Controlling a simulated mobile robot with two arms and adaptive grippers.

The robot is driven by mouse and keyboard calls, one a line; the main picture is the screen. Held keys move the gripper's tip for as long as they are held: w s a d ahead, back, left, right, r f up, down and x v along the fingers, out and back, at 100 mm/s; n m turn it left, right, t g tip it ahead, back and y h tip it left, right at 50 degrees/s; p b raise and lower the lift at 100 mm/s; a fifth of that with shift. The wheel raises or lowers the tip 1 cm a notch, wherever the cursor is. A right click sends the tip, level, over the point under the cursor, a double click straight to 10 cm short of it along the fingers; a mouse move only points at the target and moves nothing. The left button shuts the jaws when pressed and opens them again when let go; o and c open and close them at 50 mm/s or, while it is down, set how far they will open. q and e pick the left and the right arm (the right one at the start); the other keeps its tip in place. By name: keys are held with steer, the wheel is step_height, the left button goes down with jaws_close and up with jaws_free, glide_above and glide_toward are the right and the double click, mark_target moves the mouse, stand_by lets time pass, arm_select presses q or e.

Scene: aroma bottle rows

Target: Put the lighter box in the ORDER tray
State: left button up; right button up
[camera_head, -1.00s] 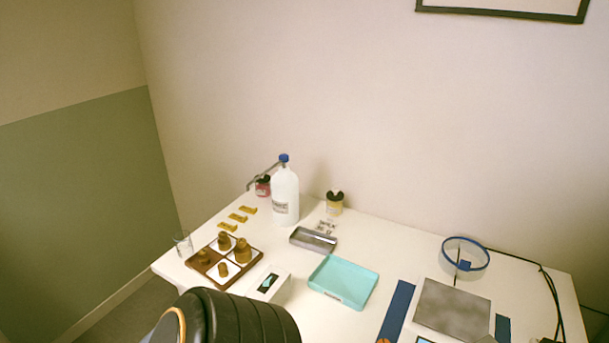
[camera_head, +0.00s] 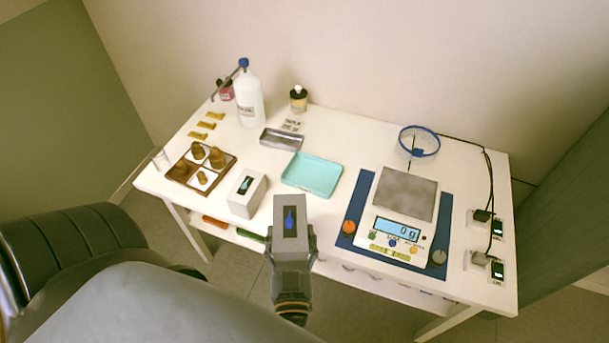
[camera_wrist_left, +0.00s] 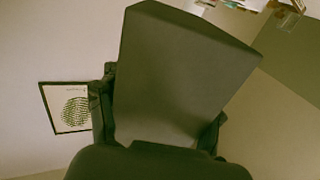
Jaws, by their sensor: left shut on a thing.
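My left gripper (camera_head: 292,248) is shut on a grey box with a blue mark (camera_head: 291,207). It holds the box up in front of the table's front edge. The held box also fills the middle of the left wrist view (camera_wrist_left: 185,75). A second, pale box with a teal mark (camera_head: 243,202) stands on the table, left of a turquoise tray (camera_head: 296,186). That tray is empty, and I cannot read any ORDER label on it. A smaller grey metal tray (camera_head: 281,143) lies behind it. My right gripper is not in view.
A scale (camera_head: 405,192) on a blue mat reads 0 g, its plate bare. A white bottle (camera_head: 249,98), a small jar (camera_head: 298,98) and a blue-rimmed ring (camera_head: 420,139) are at the back.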

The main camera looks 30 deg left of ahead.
arm_select(q)
steer(key=w+a+f+b, duration=0.1)
steer(key=w+b, duration=0.1)
steer(key=w+a+f+b, duration=0.1)
steer(key=w+b, duration=0.1)
steer(key=w, duration=0.1)
steer(key=w+a+f+b, duration=0.1)
steer(key=w+f, duration=0.1)
steer(key=shift+w+f+b, duration=0.1)
steer(key=shift+w+b, duration=0.15)
steer(key=shift+b, duration=0.15)
steer(key=w+f+b, duration=0.1)
steer(key=f+b, duration=0.1)
steer(key=b, duration=0.2)
steer(key=w+a+f+b, duration=0.1)
steer(key=w+f+b, duration=0.1)
steer(key=f+b, duration=0.1)
steer(key=w+a+f+b, duration=0.1)
steer(key=w+f+b, duration=0.1)
steer(key=b, duration=0.3)
steer(key=shift+w+f, duration=0.1)
steer(key=shift+f, duration=0.6)
steer(key=shift+d+f+b, duration=0.1)
steer(key=shift+f+b, duration=0.05)
steer(key=shift+b, duration=0.35)
